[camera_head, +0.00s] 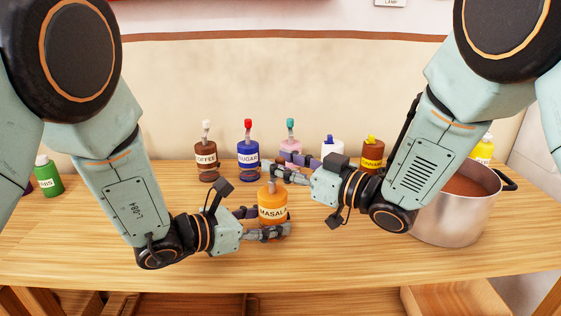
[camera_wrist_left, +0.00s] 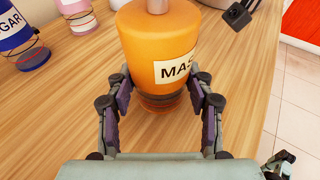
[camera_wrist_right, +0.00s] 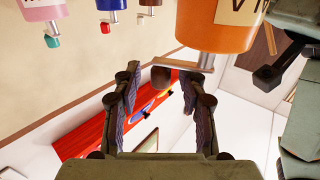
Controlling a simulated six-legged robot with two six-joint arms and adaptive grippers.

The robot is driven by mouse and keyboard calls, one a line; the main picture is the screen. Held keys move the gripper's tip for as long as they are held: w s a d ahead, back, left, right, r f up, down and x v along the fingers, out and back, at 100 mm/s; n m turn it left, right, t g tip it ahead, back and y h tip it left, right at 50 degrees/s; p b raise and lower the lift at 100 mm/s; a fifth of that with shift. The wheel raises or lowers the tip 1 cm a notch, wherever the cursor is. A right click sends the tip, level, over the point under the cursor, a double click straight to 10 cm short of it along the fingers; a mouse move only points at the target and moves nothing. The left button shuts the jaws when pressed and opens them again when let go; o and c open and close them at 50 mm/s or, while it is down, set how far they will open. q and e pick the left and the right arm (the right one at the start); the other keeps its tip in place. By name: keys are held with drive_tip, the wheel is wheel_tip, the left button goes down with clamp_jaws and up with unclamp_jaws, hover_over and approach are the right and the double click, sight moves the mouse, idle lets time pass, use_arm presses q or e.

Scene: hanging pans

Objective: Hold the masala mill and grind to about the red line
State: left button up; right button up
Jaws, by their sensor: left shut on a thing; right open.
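The orange masala mill (camera_head: 272,202) stands upright near the middle of the table. My left gripper (camera_head: 272,222) is shut around its lower body, one finger on each side, as the left wrist view (camera_wrist_left: 160,80) shows. A dark band (camera_wrist_left: 165,103) shows at the mill's base; I cannot make out the red line on it for sure. My right gripper (camera_head: 279,167) is open just above and behind the mill. In the right wrist view the mill (camera_wrist_right: 215,30) appears upside down, and its crank knob (camera_wrist_right: 160,78) shows between the open fingers; I see no contact.
A steel pot (camera_head: 455,222) stands at right. A green jar (camera_head: 47,178) is at far left. The front table is clear.

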drive_tip(key=shift+w+a, duration=0.25)
drive_tip(key=shift+c, duration=0.4)
clamp_jaws()
